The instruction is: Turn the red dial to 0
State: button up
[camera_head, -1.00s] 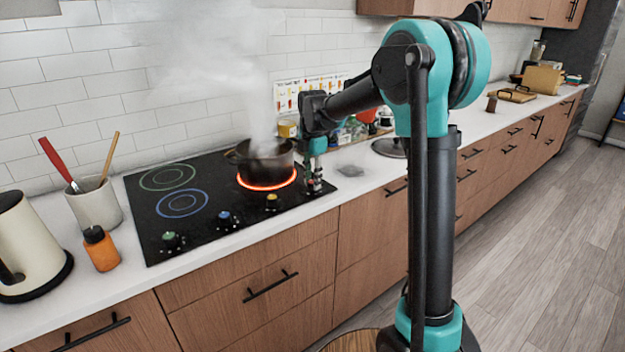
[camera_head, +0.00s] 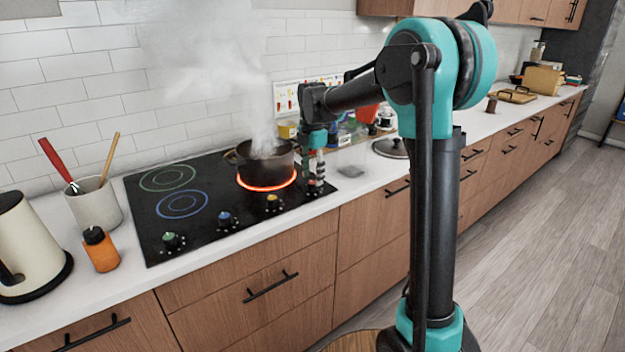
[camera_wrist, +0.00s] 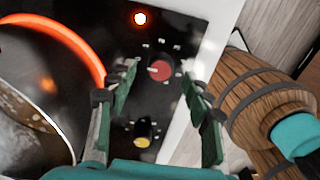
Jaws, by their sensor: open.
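The red dial (camera_wrist: 160,69) shows in the wrist view on the black cooktop, with small white marks around it. A pale pointer line on it points to the left in that view. My gripper (camera_wrist: 160,85) is open above the cooktop, with one green-padded finger on each side of the red dial and apart from it. In the head view my gripper (camera_head: 316,180) points down at the right end of the dial row and hides the red dial.
A steaming pot (camera_head: 266,162) sits on a glowing red burner (camera_head: 268,187), close to my gripper's left. A yellow dial (camera_wrist: 143,132) is beside the red one. Blue (camera_head: 224,218) and green (camera_head: 171,240) dials are farther left. A lid (camera_head: 390,148) lies on the counter.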

aim_at(312, 182)
notch_tip(312, 182, up, 10)
jog(key=shift+f, duration=0.15)
dwell(0.3)
jog(key=s+d+f+m+t, duration=0.2)
jog(key=s+d+f+m, duration=0.7)
jog(key=s+f+m, duration=0.3)
jog(key=s+d+f+m+t, duration=0.2)
jog(key=s+d+f+m, duration=0.7)
jog(key=s, duration=0.7)
notch_tip(312, 182, down, 4)
jog(key=m, duration=0.4)
jog(key=shift+s+d+r, duration=0.15)
jog(key=shift+d+r, duration=0.05)
jog(key=shift+d, duration=0.05)
